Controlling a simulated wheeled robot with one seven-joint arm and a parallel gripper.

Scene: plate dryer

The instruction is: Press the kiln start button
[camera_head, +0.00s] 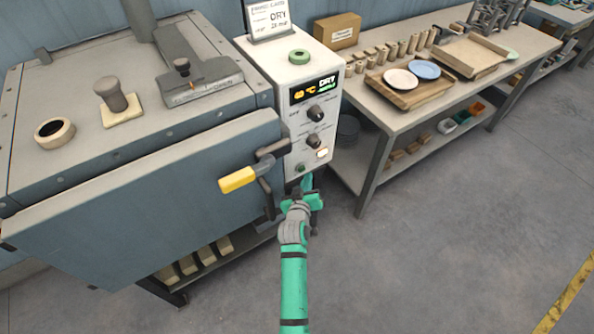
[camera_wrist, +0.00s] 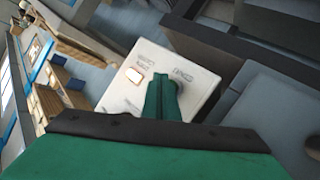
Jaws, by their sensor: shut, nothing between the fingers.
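The kiln's control panel (camera_head: 296,125) is a white box at the right end of the kiln. Low on its front, a small round green button (camera_head: 300,167) sits below left of a lit whitish rectangular switch (camera_head: 322,153). The lettering is too small to read. My green gripper (camera_head: 307,180) is in front of the panel's lower part, just below the green button. In the wrist view, the shut, empty fingers (camera_wrist: 163,82) point at the white panel face (camera_wrist: 190,70), beside the lit switch (camera_wrist: 134,75). The green button is not visible there. I cannot tell whether the fingertips touch the panel.
The grey kiln (camera_head: 90,200) has a yellow-gripped door handle (camera_head: 238,179) jutting out just left of my gripper. Two dark knobs (camera_head: 314,113) sit above the switch. A workbench (camera_head: 400,115) with plates and small pieces stands to the right. The floor (camera_head: 440,240) in front is clear.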

